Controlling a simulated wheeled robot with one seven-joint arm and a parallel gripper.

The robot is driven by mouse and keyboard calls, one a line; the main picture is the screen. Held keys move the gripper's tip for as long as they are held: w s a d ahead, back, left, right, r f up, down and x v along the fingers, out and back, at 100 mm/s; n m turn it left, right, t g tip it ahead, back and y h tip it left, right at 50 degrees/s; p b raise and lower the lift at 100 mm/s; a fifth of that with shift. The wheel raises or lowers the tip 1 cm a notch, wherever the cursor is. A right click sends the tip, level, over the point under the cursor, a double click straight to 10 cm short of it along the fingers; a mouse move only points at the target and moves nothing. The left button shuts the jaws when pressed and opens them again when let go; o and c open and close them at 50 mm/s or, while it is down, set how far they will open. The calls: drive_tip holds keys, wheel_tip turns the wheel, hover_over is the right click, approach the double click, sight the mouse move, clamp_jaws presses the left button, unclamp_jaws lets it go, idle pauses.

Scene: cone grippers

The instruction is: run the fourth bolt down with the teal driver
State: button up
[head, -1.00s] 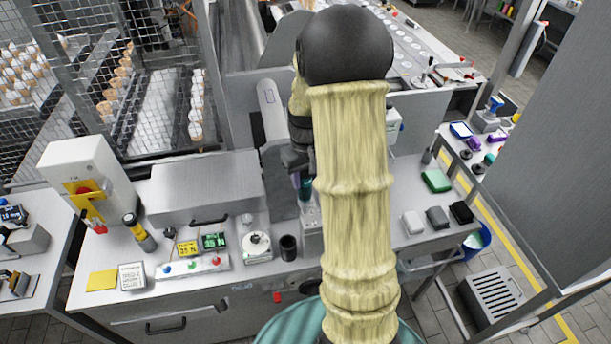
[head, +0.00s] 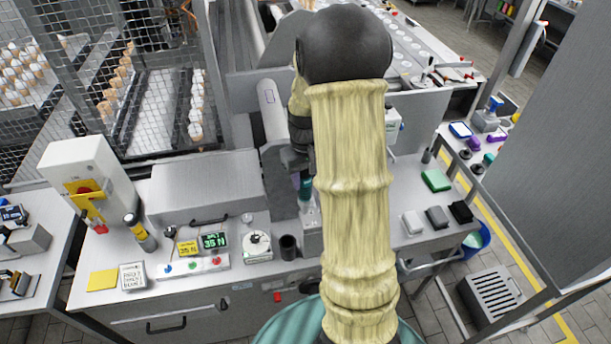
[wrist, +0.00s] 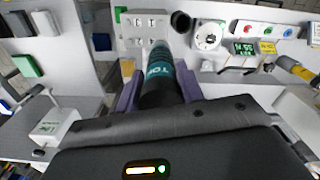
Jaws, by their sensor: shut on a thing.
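The teal driver (wrist: 160,66) is clasped between the purple fingers of my gripper (wrist: 157,90) in the wrist view, its far end reaching toward a pale block (wrist: 143,24) with several small bolts or holes in its face. I cannot tell whether the tip touches a bolt; the driver's body hides that spot. In the head view the driver (head: 306,188) shows as a small teal piece under my wrist, upright above the block (head: 312,236). My arm hides much of the block there.
A black cup (head: 288,247) and a white round dial (head: 258,246) stand left of the block. Green, white, grey and black blocks sit at the right; bench is clear between.

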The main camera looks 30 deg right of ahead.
drive_tip(key=shift+f+b, duration=0.6)
drive_tip(key=shift+f, duration=0.35)
idle(0.9)
drive_tip(key=shift+s+f, duration=0.1)
idle(1.1)
drive_tip(key=shift+r+p, duration=0.4)
drive_tip(key=shift+p, duration=0.05)
idle(0.7)
drive_tip(key=shift+r, duration=0.2)
drive_tip(key=shift+r+p, duration=2.45)
drive_tip(key=shift+r, duration=0.35)
